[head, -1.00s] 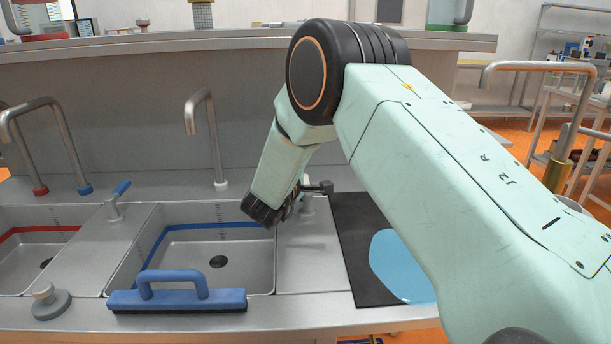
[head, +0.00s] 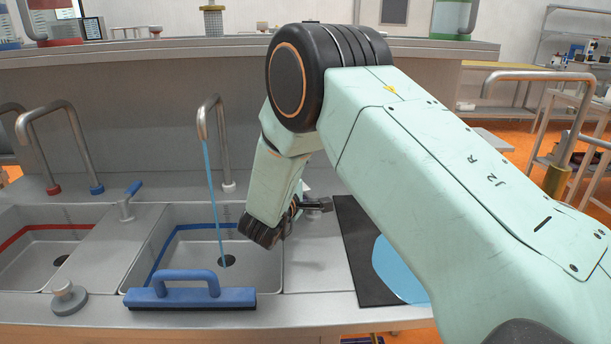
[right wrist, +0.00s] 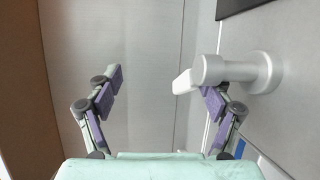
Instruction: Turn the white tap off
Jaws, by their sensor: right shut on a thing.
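The white tap (right wrist: 232,72) shows in the right wrist view as a round body on a base, with a short lever (right wrist: 183,82) pointing left. In the head view my right arm and gripper mostly hide it. My right gripper (head: 312,207) is at the tap, right of the middle sink; its fingers also show in the right wrist view (right wrist: 164,84). The fingers stand apart, the right one against the lever side of the tap. Water (head: 214,205) runs from the white-collared spout (head: 222,145) into the middle sink (head: 190,255). My left gripper is out of view.
A blue-handled tap (head: 127,200) stands between the two sinks. A blue squeegee-like tool (head: 190,294) lies at the front edge, with a grey knob (head: 68,297) to its left. A black mat (head: 362,265) with a blue round patch (head: 393,272) lies right of the sink.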

